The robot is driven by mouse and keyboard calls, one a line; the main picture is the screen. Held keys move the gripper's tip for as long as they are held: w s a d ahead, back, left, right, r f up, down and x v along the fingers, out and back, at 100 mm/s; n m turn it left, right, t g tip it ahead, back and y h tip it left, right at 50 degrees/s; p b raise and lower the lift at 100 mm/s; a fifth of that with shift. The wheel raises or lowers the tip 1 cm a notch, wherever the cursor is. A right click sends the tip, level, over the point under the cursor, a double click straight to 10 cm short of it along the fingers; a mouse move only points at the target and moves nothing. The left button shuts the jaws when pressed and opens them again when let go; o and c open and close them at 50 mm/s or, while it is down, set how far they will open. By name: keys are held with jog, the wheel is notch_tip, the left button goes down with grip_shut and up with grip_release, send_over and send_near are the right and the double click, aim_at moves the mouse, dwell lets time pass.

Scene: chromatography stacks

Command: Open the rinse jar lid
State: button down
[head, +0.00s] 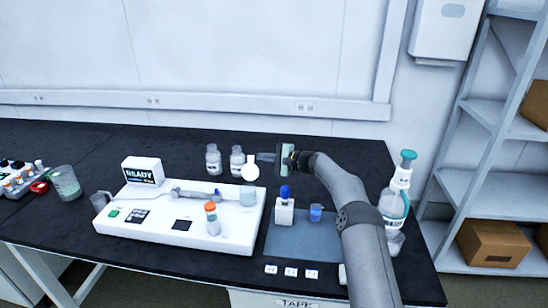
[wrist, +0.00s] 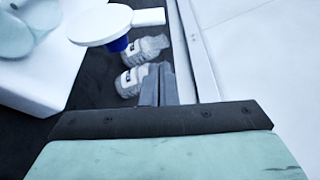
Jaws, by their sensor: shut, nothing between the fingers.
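The rinse jar appears to be the clear jar (head: 248,196) with pale green liquid at the right end of the white instrument; part of a glass jar also shows at the upper left of the wrist view (wrist: 25,32). Its round white lid (head: 250,174) stands raised at the jar's back edge, off the mouth. In the wrist view the lid (wrist: 98,24) has a white tab pointing right. My gripper (head: 265,157) is shut and empty, above and just right of the lid's top. Its closed fingers (wrist: 158,88) look apart from the lid and tab.
Two clear bottles (head: 213,160) stand behind the white instrument (head: 125,222). An orange-capped vial (head: 211,218) stands on it. A blue-capped bottle (head: 284,208) and small blue cup (head: 316,212) are on the grey mat. A wash bottle (head: 397,190) is right of my arm.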

aim_at(252, 157)
jog(key=shift+s+a+r+p, duration=0.4)
jog(key=shift+s+a, duration=0.15)
jog(key=shift+s, duration=0.2)
jog(key=shift+s+a+r+p, duration=0.35)
jog(key=shift+s+a, duration=0.15)
jog(key=shift+s, duration=0.2)
jog(key=shift+f+b, duration=0.15)
jog(key=shift+b, duration=0.25)
jog(key=shift+s+a+r+n+t+y+b, duration=0.1)
jog(key=shift+s+r+n+t+y+b, duration=0.35)
jog(key=shift+b, duration=1.8)
jog(key=shift+s+r+n+g+h+b, duration=0.15)
jog(key=shift+s+n+b, duration=0.55)
jog(key=shift+b, duration=1.55)
jog(key=shift+w, duration=0.3)
